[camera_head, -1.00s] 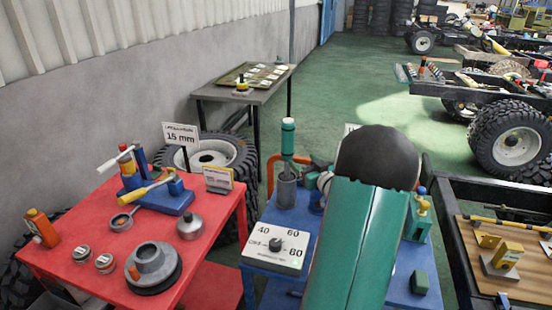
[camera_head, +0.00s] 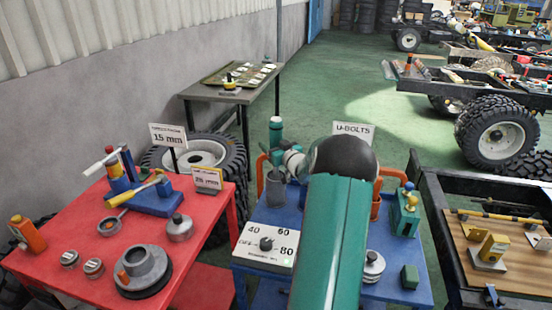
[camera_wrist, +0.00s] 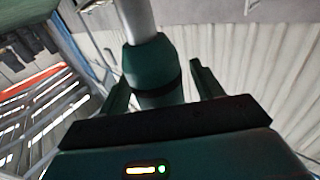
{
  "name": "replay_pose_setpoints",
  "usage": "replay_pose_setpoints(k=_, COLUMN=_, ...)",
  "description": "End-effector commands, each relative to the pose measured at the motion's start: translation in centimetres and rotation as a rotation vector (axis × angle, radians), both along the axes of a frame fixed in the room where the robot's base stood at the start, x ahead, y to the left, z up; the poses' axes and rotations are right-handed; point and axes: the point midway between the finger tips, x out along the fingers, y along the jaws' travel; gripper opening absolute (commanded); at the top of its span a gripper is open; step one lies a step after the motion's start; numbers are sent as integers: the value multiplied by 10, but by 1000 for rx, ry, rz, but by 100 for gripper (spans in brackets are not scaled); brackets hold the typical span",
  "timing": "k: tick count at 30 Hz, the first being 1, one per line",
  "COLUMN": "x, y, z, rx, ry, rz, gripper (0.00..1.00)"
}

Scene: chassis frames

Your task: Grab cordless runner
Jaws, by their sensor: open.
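The cordless runner (camera_head: 276,130) is a teal upright cylinder with a dark band, standing at the grey cup (camera_head: 275,187) on the blue table. In the wrist view, a teal cylindrical body with a dark band and a pale grey shaft (camera_wrist: 150,65) lies between the two green fingers of my gripper (camera_wrist: 160,80). The fingers are apart, with a gap visible on the right side. The head view does not show the fingertips clearly.
A grey panel with a dial (camera_head: 266,245) lies in front of the cup. A red table (camera_head: 70,215) with parts stands left.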

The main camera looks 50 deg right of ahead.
Motion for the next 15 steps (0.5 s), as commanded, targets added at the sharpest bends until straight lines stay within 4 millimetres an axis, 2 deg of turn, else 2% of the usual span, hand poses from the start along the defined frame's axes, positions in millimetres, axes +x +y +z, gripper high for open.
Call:
replay_pose_setpoints(k=7, x=3, y=-1, z=0, rx=1, ry=0, rz=0, gripper=66)
replay_pose_setpoints(k=8, x=3, y=-1, z=0, rx=1, ry=0, rz=0, gripper=62)
replay_pose_setpoints(k=15, x=2, y=-1, z=0, rx=0, ry=0, rz=0, gripper=15)
